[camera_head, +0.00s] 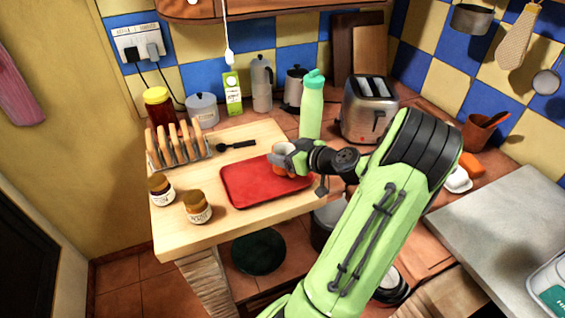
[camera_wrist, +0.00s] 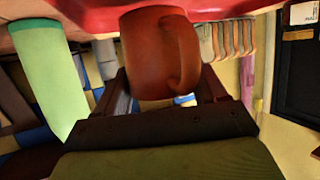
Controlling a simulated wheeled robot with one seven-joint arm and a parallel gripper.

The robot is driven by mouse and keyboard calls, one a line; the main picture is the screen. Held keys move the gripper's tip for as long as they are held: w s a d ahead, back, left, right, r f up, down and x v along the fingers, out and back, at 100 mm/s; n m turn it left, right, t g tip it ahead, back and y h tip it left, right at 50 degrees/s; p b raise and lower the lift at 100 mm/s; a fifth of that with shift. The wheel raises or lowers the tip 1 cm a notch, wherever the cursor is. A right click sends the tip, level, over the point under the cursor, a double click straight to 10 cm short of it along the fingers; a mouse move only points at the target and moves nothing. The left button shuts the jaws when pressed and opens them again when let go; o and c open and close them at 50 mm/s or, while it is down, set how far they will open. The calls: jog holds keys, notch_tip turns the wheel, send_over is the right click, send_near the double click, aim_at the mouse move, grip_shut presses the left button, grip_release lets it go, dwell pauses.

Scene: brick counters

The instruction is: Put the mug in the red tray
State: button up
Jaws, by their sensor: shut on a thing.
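The orange-brown mug (camera_wrist: 157,50) is between the fingers of my gripper (camera_head: 285,158), which is shut on it. In the wrist view its handle points to the right, and the red tray (camera_wrist: 80,18) fills the top edge right behind it. In the head view the mug (camera_head: 281,148) is partly hidden by the gripper. It is over the right back part of the red tray (camera_head: 250,187), which lies flat on the wooden board. I cannot tell whether the mug touches the tray.
A toast rack (camera_head: 177,148) with bread, two small jars (camera_head: 197,208) and a black utensil (camera_head: 236,145) share the board (camera_head: 175,232). A green bottle (camera_head: 311,105) and a toaster (camera_head: 369,110) stand close behind my gripper. The tray's left and front parts are bare.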

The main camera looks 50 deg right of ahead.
notch_tip(320, 180, down, 2)
jog(key=shift+f, duration=0.1)
jog(key=o, duration=1.3)
jog(key=p+v, duration=0.1)
jog(key=v, duration=1.1)
jog(key=w+a+n+g+y, duration=0.1)
jog(key=w+a+g, duration=0.15)
jog(key=a, duration=0.35)
jog(key=w+a+r+n+g+y, duration=0.1)
jog(key=w+a+g+y, duration=0.1)
jog(key=w+a, duration=0.35)
jog(key=w+a+n+g+y, duration=0.1)
jog(key=w+a+g, duration=0.1)
jog(key=a, duration=0.6)
jog(key=s+a+r+h, duration=0.1)
jog(key=s+a+r, duration=0.2)
jog(key=s+a, duration=0.2)
jog(key=s+a+r+m+g+h, duration=0.1)
jog(key=s+a+r, duration=0.2)
jog(key=a, duration=0.6)
jog(key=s, duration=0.2)
jog(key=shift+s+a, duration=0.2)
jog(key=shift+s, duration=0.1)
